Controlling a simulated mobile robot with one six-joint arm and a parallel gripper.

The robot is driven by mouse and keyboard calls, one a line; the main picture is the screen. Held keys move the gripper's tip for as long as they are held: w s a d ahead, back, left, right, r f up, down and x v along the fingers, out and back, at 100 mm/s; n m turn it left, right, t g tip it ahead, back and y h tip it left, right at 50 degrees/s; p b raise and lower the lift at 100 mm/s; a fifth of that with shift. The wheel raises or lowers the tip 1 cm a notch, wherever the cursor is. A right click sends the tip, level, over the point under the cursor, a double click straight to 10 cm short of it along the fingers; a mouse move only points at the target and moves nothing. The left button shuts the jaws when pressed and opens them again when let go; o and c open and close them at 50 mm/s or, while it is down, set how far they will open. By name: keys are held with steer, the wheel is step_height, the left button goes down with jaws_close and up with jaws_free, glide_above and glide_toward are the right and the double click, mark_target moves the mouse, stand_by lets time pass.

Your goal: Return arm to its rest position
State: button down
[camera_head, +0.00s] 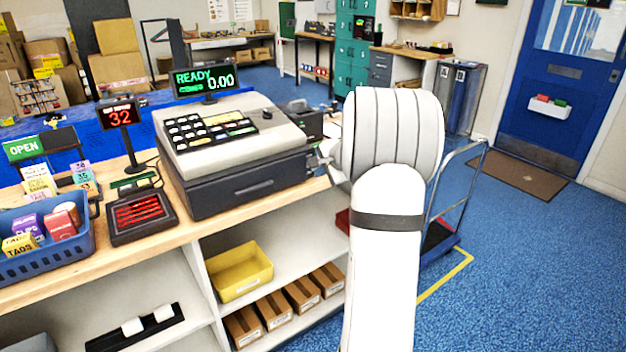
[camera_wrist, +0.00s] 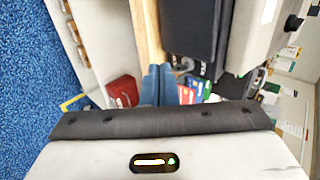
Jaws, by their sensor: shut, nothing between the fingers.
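My white arm rises at the right of centre in the head view, bent over at its top. My gripper (camera_head: 327,160) shows only in part there, at the left of the arm's bend, close to the right end of the cash register (camera_head: 237,150). I cannot tell whether they touch. In the wrist view the blue-grey fingers of my gripper (camera_wrist: 158,72) are together with nothing between them. The wooden counter edge (camera_wrist: 148,35) and the dark register drawer side (camera_wrist: 186,28) lie beyond them.
A yellow bin (camera_head: 240,271) and several cartons sit on shelves below. A cart (camera_head: 440,238) stands right of my arm. Blue floor (camera_head: 540,270) is open at right.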

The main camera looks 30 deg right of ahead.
steer(key=v, duration=0.5)
steer(key=s+a+n+g+y, duration=0.15)
steer(key=s+a+n, duration=0.4)
steer(key=a, duration=0.55)
steer(key=s+a+n+g, duration=0.35)
steer(key=s+a, duration=0.35)
steer(key=a, duration=0.5)
steer(key=s+a+f+n, duration=0.1)
steer(key=s+a+n, duration=0.1)
steer(key=s, duration=0.3)
steer(key=s+a+f+n+g+h, duration=0.1)
steer(key=s+a+n, duration=0.1)
steer(key=s, duration=0.4)
steer(key=s+a+f+n+h+p, duration=0.1)
steer(key=s+a+n, duration=0.1)
steer(key=s+n, duration=0.2)
steer(key=shift+s+a+g, duration=0.15)
steer(key=shift+s+g, duration=0.25)
steer(key=shift+s, duration=0.55)
